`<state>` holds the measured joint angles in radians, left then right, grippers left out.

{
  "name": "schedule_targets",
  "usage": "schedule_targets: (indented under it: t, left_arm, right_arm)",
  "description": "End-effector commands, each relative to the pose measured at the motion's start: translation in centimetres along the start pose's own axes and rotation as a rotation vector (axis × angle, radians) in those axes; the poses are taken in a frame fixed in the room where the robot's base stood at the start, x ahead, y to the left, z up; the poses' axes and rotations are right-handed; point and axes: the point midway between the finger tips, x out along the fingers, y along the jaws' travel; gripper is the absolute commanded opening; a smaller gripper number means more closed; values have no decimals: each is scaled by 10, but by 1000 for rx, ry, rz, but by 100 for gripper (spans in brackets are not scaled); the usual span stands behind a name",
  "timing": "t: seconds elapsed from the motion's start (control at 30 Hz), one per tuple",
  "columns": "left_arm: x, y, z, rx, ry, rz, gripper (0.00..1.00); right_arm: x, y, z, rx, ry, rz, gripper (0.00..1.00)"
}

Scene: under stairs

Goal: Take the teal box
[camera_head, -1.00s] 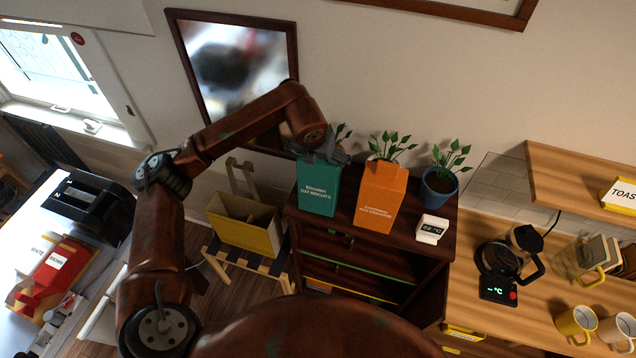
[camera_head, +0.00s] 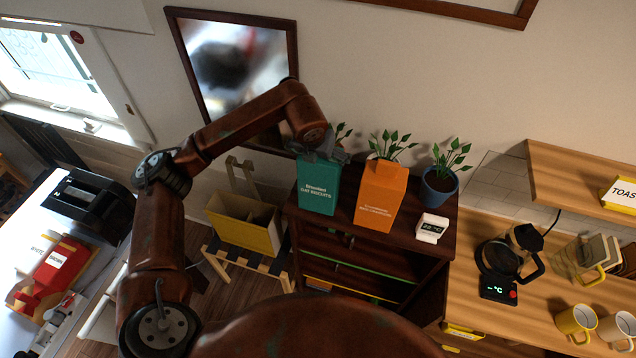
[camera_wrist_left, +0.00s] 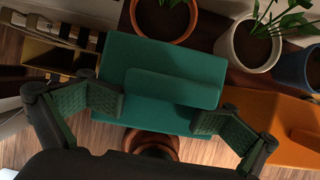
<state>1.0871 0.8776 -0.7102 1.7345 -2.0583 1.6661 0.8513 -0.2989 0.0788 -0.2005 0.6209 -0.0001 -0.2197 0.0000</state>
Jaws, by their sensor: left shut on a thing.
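The teal box (camera_head: 318,188) stands upright on the dark wooden cabinet (camera_head: 405,232), at its left end. My left gripper (camera_head: 325,151) is at the box's top, reaching down from above. In the left wrist view the teal box (camera_wrist_left: 165,85) lies between the two fingers of the gripper (camera_wrist_left: 150,104), which are shut on its upper part. The box's lower part is hidden in that view. My right gripper is in neither view.
An orange carton (camera_head: 380,195) stands close to the right of the teal box. A wall mirror (camera_head: 238,75) hangs behind my arm. A yellow-fronted box (camera_head: 243,228) sits left of the cabinet.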

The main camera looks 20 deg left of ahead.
Motion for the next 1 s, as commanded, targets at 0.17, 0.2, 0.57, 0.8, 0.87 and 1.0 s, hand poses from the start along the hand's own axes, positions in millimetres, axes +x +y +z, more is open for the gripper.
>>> schedule_targets:
  t: [0.17, 0.2, 0.57, 0.8, 0.87, 1.0]
  left_arm:
    - [11, 1, -9, 2, 22, 8, 30]
    - [11, 1, -9, 2, 22, 8, 30]
    - [-1, 1, -3, 3, 19, 9, 20]
    - [-52, 11, -5, 3, 15, 9, 0]
    - [-70, 15, -8, 3, 11, 8, 0]
    - [-105, 27, -25, 2, 11, 9, 0]
  right_arm:
    - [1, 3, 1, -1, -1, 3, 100]
    - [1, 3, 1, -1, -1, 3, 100]
    - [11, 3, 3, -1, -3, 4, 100]
    - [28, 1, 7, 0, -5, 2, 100]
    - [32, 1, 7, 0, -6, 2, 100]
    - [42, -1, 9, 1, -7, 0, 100]
